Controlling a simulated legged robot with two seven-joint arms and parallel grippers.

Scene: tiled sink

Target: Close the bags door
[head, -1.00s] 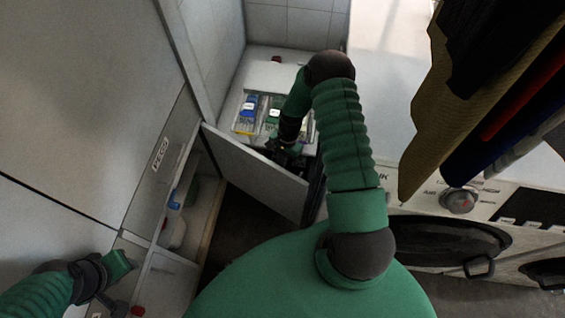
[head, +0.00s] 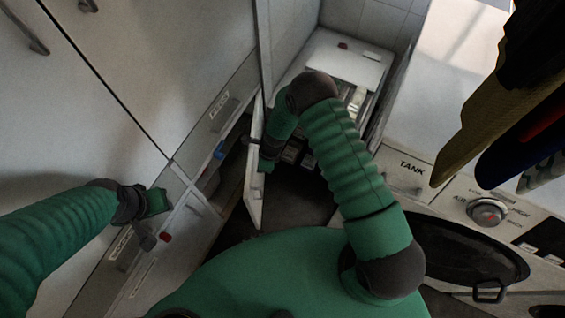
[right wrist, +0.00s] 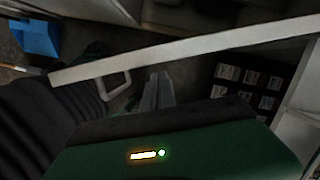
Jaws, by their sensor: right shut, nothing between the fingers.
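The bags door (head: 255,205) is a pale cabinet door, partly open and seen nearly edge-on in the head view. Its label is not readable. My right gripper (head: 266,166) is low against or very close to the door's right side; contact is unclear. In the right wrist view, the door's long pale edge (right wrist: 200,48) crosses the picture, with a handle (right wrist: 115,84) by it. My right gripper (right wrist: 155,92) is shut and empty. My left gripper (head: 158,202) is by the cabinet front at lower left; its fingers are not clear.
The cabinet opening (head: 222,180) behind the door shows a blue item (head: 218,152). An open compartment (head: 350,100) lies beyond my right arm. A panel marked TANK (head: 410,168) and a machine with a knob (head: 487,211) are at right. Hanging cloths (head: 500,100) fill the upper right.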

